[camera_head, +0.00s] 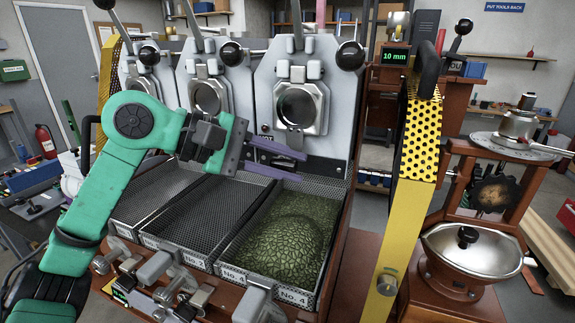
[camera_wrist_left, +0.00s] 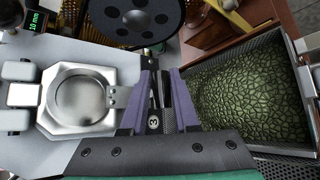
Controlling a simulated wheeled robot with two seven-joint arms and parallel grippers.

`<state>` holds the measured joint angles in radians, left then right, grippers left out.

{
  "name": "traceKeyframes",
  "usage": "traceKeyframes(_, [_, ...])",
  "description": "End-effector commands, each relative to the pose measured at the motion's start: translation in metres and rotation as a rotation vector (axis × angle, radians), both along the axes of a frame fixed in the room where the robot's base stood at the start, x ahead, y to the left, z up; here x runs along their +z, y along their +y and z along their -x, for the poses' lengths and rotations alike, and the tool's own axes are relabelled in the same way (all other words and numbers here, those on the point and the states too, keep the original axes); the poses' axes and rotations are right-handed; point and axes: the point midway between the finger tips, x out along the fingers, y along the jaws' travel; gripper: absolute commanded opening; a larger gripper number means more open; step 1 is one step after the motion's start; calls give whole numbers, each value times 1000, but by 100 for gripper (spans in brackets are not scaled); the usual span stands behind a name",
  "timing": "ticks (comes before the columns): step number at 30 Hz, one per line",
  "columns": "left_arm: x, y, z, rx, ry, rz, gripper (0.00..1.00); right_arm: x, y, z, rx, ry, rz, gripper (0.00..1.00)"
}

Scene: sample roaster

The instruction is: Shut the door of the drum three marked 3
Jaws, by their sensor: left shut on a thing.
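The roaster (camera_head: 262,75) has several grey drum fronts, each with a round metal fitting; the rightmost fitting (camera_head: 301,104) is just above my left gripper. My left gripper (camera_head: 285,163) has purple fingers and sits low in front of this panel, above the trays. In the left wrist view, the fingers (camera_wrist_left: 163,95) are closed on a dark handle marked 3 (camera_wrist_left: 154,123). A round silver fitting (camera_wrist_left: 82,97) lies to the left of the fingers there. Whether the door of drum three is fully shut, I cannot tell. My right gripper is not in view.
A mesh tray labelled No. 4 (camera_head: 293,296) holds green beans (camera_head: 290,235); other mesh trays (camera_head: 205,215) beside it look empty. Black-knobbed levers (camera_head: 350,56) stand above the panel. A yellow perforated guard (camera_head: 412,150) rises at the right.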

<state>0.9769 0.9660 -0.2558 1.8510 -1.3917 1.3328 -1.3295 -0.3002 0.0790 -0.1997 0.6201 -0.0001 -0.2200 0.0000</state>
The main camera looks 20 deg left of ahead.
Motion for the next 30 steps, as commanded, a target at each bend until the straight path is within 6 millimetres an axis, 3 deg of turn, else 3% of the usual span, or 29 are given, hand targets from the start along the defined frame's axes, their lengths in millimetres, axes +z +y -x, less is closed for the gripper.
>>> traceKeyframes(1, [-7, 0, 0, -2, 16, -10, 40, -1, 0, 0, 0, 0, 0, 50])
traceKeyframes(2, [-7, 0, 0, -2, 17, -10, 52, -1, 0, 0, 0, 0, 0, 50])
traceKeyframes(3, [-6, 0, 0, -2, 16, -9, 55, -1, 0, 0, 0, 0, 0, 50])
traceKeyframes(14, [0, 6, 3, 3, 5, -5, 55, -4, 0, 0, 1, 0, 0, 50])
traceKeyframes(23, [32, 66, 43, 5, 5, -4, 55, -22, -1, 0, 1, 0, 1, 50])
traceKeyframes(30, [56, 104, 70, 1, 11, -5, 55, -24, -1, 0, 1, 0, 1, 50])
